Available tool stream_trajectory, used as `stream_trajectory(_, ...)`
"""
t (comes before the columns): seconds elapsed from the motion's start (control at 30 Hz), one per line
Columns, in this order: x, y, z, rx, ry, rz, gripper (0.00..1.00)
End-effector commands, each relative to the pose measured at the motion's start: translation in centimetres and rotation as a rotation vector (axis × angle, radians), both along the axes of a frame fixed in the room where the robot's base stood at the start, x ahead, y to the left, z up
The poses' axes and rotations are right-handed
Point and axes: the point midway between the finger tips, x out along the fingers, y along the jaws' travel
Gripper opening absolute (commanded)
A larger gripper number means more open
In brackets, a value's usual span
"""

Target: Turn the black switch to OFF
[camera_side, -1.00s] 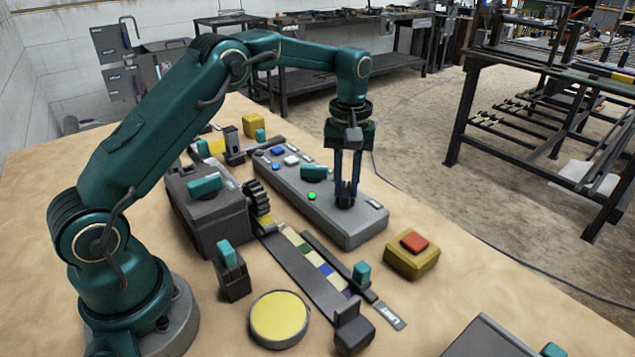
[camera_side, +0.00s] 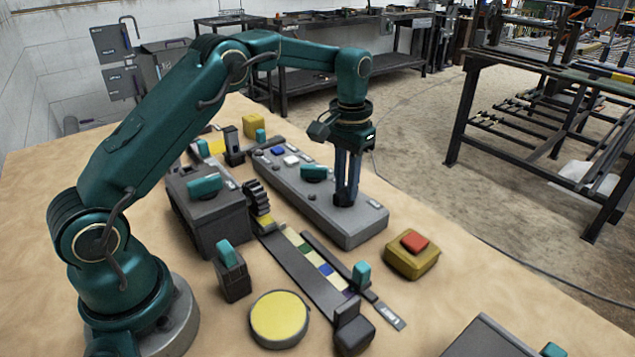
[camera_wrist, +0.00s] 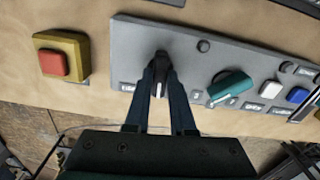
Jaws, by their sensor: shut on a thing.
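The black switch (camera_wrist: 161,60) is a dark knob on the grey control panel (camera_wrist: 128,50), near the panel's left end in the wrist view. My gripper (camera_wrist: 161,75) is shut on it, one finger on each side. A white mark shows on the knob between the fingers. In the side view my gripper (camera_side: 345,200) points straight down at the near end of the panel (camera_side: 352,236), and the fingers hide most of the switch. Labels flank the switch, but I cannot read them surely.
A teal knob (camera_wrist: 231,86) sits beside the switch on the panel, with white (camera_wrist: 270,89) and blue (camera_wrist: 297,95) buttons further along. A red button on a yellow box (camera_side: 412,254) stands off the panel's near end. Bare table lies between them.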

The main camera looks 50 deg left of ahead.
Motion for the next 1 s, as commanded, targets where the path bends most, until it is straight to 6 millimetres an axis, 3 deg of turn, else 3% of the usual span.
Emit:
stream_trajectory(0.6, 0.07, 0.00, 0.03, 0.001, -0.003, -0.575, 0.00)
stream_trajectory(1.0, 0.08, -0.02, 0.03, 0.001, -0.004, -0.828, 0.00)
